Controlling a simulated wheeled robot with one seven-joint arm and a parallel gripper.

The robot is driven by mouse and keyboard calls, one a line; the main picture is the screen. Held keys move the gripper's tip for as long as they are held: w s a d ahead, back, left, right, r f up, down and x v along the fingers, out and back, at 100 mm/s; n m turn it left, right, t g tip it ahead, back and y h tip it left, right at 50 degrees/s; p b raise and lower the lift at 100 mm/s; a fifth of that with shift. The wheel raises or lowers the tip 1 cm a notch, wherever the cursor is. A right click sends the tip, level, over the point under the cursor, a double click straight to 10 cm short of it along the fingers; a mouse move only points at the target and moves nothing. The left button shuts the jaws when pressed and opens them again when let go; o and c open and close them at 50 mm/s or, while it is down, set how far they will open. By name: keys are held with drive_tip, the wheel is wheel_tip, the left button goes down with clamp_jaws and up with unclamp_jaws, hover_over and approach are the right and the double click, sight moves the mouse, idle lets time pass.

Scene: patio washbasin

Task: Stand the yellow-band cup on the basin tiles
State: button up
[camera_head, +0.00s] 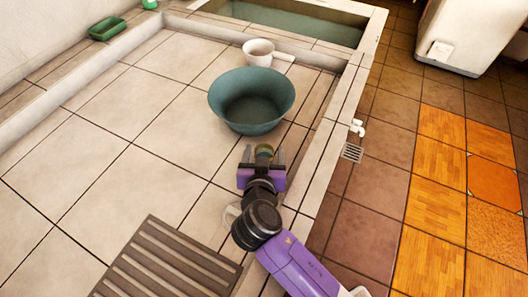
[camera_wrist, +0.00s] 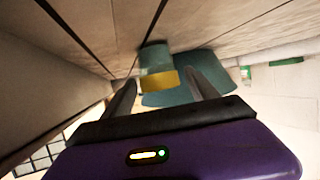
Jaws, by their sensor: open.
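The yellow-band cup (camera_head: 264,151) is a small grey-green cup beside my gripper's tips in the head view, just in front of the teal bowl. In the wrist view the cup (camera_wrist: 156,60) shows its yellow band and stands in line with the gap between the fingers. My gripper (camera_head: 262,165) is open, with one finger on each side of that gap (camera_wrist: 160,88). I cannot tell whether the fingers touch the cup. The pale basin tiles (camera_head: 150,105) spread around and to the left. Part of the cup's lower side is hidden in the head view.
The teal bowl (camera_head: 252,105) is close beyond the cup. A white dipper (camera_head: 260,50) with a handle stands behind the bowl. A slatted wooden mat (camera_head: 170,262) lies at the front. A raised rim (camera_head: 335,130) bounds the right side. The tiles at left are clear.

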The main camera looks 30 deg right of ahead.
drive_tip(key=shift+r, duration=0.2)
drive_tip(key=v, duration=1.2)
drive_tip(key=shift+f, duration=0.15)
drive_tip(key=shift+s, duration=0.15)
